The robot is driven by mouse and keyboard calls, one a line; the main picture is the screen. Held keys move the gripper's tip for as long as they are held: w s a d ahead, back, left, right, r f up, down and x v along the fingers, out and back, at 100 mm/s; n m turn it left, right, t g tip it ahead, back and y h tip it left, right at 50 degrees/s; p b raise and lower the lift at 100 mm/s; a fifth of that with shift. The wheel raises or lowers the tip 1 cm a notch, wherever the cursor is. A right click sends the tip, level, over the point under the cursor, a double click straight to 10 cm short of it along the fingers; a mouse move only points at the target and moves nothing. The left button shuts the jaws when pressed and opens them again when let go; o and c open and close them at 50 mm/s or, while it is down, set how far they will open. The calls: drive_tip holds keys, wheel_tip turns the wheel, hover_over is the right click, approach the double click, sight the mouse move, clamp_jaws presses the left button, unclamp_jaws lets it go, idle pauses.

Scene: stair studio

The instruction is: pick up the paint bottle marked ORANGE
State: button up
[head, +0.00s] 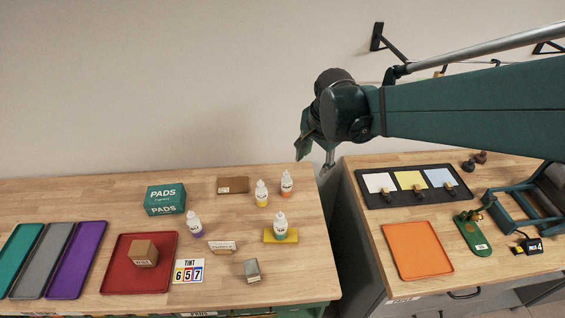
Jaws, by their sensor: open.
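Several small white-capped bottles stand on the left wooden bench. The bottle with an orange lower part (287,184) stands upright near the back right corner; its label is too small to read. A yellow bottle (261,195) is just left of it. A purple bottle (194,225) stands further left. A green bottle (281,227) is in front, on a yellow block. My gripper (315,150) is open and apart from the bottles, above and to the right of the orange one. My wrist partly hides its fingers.
A green PADS box (165,199), a brown flat block (233,185), a red tray (115,281) with a carton, a number card (188,272) and a small grey block (252,270) share the bench. A gap separates it from the right bench with an orange tray (417,265).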

sight(286, 172)
drive_tip(key=w+a+f+m+g, duration=0.1)
drive_tip(key=w+a+f+m, duration=0.1)
drive_tip(key=w+f, duration=0.2)
drive_tip(key=w+a+f+m+g, duration=0.1)
drive_tip(key=w+a+f+m, duration=0.1)
drive_tip(key=f, duration=0.4)
drive_tip(key=w+a+f+m+g, duration=0.1)
drive_tip(key=w+a+f+m, duration=0.1)
drive_tip(key=w+f, duration=0.3)
drive_tip(key=shift+w+a+f+m, duration=0.4)
drive_tip(key=shift+f+m, duration=0.15)
drive_tip(key=shift+m, duration=0.25)
drive_tip(key=shift+w+a+f, duration=0.15)
drive_tip(key=shift+f, duration=0.25)
drive_tip(key=shift+f, duration=1.3)
drive_tip(key=shift+f, duration=2.55)
